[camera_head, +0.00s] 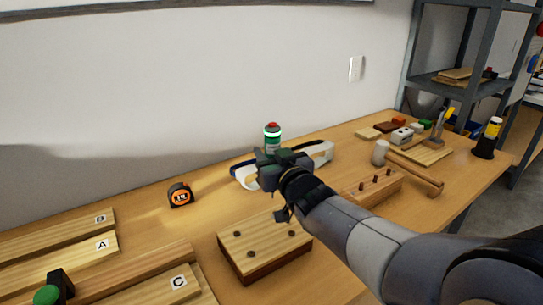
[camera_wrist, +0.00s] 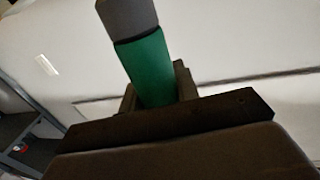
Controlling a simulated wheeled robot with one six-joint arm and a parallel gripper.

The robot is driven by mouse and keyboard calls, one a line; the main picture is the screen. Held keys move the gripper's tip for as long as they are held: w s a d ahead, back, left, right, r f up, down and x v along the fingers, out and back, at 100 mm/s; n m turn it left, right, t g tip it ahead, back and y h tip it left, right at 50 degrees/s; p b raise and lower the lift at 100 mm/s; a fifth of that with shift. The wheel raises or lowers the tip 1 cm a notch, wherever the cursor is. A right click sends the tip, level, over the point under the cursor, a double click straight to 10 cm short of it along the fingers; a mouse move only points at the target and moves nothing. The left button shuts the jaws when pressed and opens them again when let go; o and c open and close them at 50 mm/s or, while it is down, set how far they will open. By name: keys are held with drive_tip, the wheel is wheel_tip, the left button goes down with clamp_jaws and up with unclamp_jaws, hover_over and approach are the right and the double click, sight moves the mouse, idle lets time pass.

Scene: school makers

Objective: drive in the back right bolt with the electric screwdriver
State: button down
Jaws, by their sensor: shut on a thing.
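My gripper (camera_head: 276,160) is shut on the green electric screwdriver (camera_head: 272,136), which stands up from the jaws with a red cap on top. In the wrist view its green body (camera_wrist: 148,72) with a grey end sits between the jaws (camera_wrist: 157,88). The tip is hidden by my gripper and wrist. The wooden block (camera_head: 264,263) lies below and in front of my gripper. Dark bolt heads show on its top: a left one (camera_head: 250,233), a front one (camera_head: 236,254) and a right one (camera_head: 291,233). My wrist covers the block's back right edge.
A pegged wooden block (camera_head: 375,192) and a mallet (camera_head: 418,173) are on the right. Lettered boards (camera_head: 75,247) fill the left front. The wall (camera_head: 190,85) rises behind the table.

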drive_tip(key=shift+w+d+f+b, duration=0.1)
drive_tip(key=shift+d+f+b, duration=0.1)
drive_tip(key=shift+f+b, duration=0.8)
drive_tip(key=shift+w+d+f+b, duration=0.1)
drive_tip(key=shift+d+f+b, duration=0.1)
drive_tip(key=shift+f+b, duration=0.7)
drive_tip(key=shift+f+b, duration=0.85)
drive_tip(key=shift+f, duration=0.25)
idle(2.1)
idle(0.3)
wheel_tip(320, 180, up, 6)
drive_tip(key=p, duration=0.5)
idle(0.3)
